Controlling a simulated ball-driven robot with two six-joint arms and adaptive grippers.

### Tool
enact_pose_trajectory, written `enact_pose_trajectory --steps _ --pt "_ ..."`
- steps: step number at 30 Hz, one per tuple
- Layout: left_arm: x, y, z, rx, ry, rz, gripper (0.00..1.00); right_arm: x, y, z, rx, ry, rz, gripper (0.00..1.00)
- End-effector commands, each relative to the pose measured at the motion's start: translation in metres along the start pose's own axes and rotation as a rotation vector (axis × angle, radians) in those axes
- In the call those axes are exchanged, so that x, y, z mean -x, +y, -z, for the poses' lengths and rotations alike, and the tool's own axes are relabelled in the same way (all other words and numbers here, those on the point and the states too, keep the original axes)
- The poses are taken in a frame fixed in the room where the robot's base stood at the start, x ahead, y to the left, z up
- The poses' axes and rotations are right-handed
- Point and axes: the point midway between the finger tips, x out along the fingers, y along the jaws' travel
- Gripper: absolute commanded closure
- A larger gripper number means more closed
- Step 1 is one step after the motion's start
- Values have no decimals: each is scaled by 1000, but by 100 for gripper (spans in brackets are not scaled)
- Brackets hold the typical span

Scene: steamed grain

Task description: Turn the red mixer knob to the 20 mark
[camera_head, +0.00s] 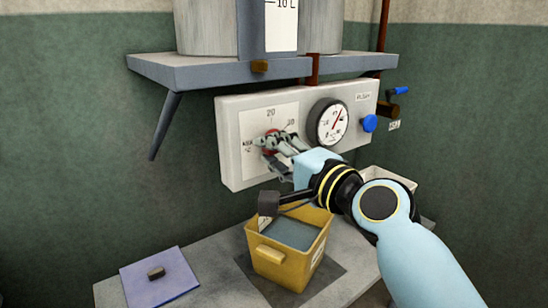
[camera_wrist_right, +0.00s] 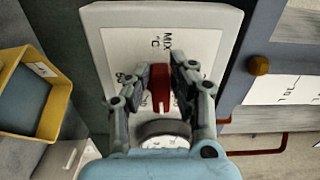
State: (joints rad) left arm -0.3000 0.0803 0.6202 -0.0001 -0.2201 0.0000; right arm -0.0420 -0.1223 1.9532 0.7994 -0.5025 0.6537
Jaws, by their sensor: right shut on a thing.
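The red mixer knob (camera_wrist_right: 160,88) sits on a white dial plate marked MIX °C in the right wrist view. My right gripper (camera_wrist_right: 159,82) is shut on it, with a finger on each side. In the head view the right gripper (camera_head: 272,143) covers most of the knob, and only a bit of red shows. The dial plate (camera_head: 255,122) shows a 20 mark at the top and another number to its right. My left gripper is in neither view.
A round gauge (camera_head: 329,124) and a blue knob (camera_head: 369,123) are to the right on the panel. A yellow bin (camera_head: 281,274) of grey-blue content stands below my arm. A grey shelf (camera_head: 200,70) with a metal tank is above. A blue-lilac mat (camera_head: 150,287) lies left.

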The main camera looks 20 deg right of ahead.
Motion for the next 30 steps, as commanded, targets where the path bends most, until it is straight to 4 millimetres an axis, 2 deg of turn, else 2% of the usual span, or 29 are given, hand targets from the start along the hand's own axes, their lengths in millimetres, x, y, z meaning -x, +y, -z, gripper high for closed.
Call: enact_pose_trajectory --steps 1,30 --pt "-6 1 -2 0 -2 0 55 0 6 -1 41 -2 -5 100" --pt "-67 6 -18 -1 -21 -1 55 0 28 11 963 -6 -6 100"
